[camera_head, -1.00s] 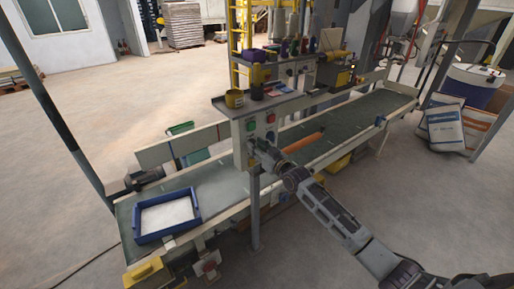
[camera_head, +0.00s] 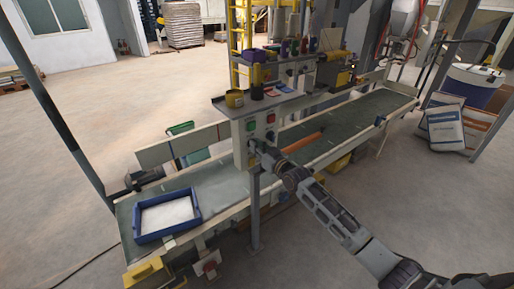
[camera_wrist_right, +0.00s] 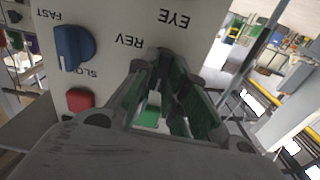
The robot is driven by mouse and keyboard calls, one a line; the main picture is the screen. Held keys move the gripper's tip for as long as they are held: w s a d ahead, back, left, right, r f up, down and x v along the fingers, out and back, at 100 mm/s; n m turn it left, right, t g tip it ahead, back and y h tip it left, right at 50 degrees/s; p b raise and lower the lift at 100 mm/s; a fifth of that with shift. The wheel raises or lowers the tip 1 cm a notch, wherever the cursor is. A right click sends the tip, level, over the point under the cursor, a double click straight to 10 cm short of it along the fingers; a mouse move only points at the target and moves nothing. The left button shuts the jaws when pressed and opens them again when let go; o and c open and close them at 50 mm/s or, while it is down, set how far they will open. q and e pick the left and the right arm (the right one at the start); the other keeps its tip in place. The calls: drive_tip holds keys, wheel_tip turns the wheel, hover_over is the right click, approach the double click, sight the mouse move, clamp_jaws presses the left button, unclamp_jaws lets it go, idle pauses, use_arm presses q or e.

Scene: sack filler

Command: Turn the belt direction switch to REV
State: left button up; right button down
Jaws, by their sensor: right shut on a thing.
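The control box (camera_head: 241,143) stands on a post beside the conveyor belt, its pale face towards me. My right gripper (camera_head: 257,149) reaches the lower part of that face. In the right wrist view the gripper (camera_wrist_right: 172,62) is shut at the panel, by the upside-down REV and EYE lettering. The belt direction switch is hidden between its fingers, so I cannot read which way it points. A blue knob (camera_wrist_right: 73,47) sits by the FAST and SLOW lettering, apart from the fingers. My left gripper is not in view.
A red button (camera_wrist_right: 80,99) and a green button (camera_wrist_right: 149,115) are close to the fingers. A shelf (camera_head: 285,94) with cups and small items stands above the box. A blue tray (camera_head: 137,226) lies on the belt at the left. Sacks (camera_head: 443,127) lean at the right.

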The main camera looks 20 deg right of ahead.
drive_tip(key=m, duration=0.8)
drive_tip(key=m+p, duration=0.1)
drive_tip(key=m, duration=0.8)
drive_tip(key=shift+d+f+m+p, duration=0.2)
drive_tip(key=shift+m+p, duration=0.1)
idle(0.4)
drive_tip(key=c, duration=1.5)
unclamp_jaws()
drive_tip(key=shift+w, duration=0.1)
drive_tip(key=shift+o, duration=0.2)
